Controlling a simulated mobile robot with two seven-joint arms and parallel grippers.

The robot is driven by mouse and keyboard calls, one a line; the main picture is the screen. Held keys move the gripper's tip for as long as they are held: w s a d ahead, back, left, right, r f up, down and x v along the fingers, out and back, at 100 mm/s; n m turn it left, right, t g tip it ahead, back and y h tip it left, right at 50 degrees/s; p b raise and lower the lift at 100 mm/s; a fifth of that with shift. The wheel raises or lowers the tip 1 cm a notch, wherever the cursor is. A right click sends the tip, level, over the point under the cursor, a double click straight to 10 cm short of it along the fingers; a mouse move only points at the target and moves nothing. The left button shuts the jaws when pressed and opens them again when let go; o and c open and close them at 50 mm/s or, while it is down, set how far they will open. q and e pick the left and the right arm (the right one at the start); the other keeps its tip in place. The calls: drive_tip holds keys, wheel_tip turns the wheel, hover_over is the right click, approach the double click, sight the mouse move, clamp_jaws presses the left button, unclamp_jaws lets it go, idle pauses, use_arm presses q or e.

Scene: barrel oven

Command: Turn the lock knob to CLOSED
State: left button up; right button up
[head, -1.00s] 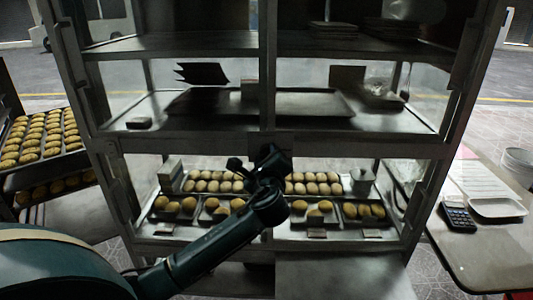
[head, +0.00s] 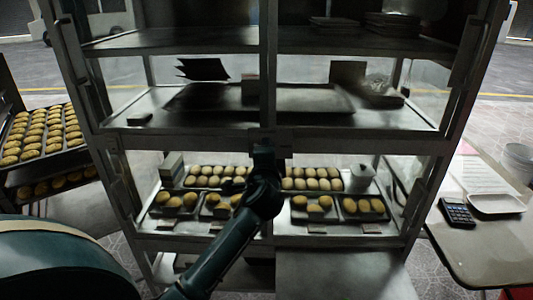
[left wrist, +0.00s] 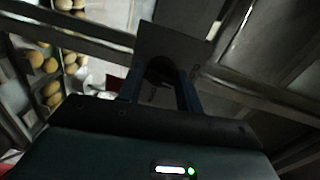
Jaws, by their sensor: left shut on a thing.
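The lock knob (left wrist: 160,70) is a dark round piece on a grey plate (left wrist: 175,45) in the left wrist view. Faint marks show on the plate, too blurred to read. My left gripper (head: 264,148) is at the cabinet's centre post, between the middle and lower compartments. In the left wrist view its two blue fingers lie on either side of the knob, shut on it. The knob's pointing direction cannot be made out. In the head view my gripper and wrist hide the knob. My right gripper is not in view.
The metal cabinet (head: 350,146) has glass panels and trays of round buns (head: 215,176) in its lower compartment. A rack of pastries (head: 40,130) stands at left. A table (head: 490,250) with a calculator (head: 457,214) and white tray (head: 497,204) stands at right.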

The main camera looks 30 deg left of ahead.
use_arm(q)
drive_tip(key=shift+r+n, duration=0.15)
drive_tip(key=shift+n, duration=0.35)
idle(0.3)
drive_tip(key=o, duration=0.9)
drive_tip(key=shift+o, duration=0.2)
drive_tip(key=b+v, duration=0.1)
drive_tip(key=v, duration=1.2)
drive_tip(key=shift+s, duration=0.15)
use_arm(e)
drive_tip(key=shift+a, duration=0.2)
use_arm(q)
drive_tip(key=shift+a, duration=0.1)
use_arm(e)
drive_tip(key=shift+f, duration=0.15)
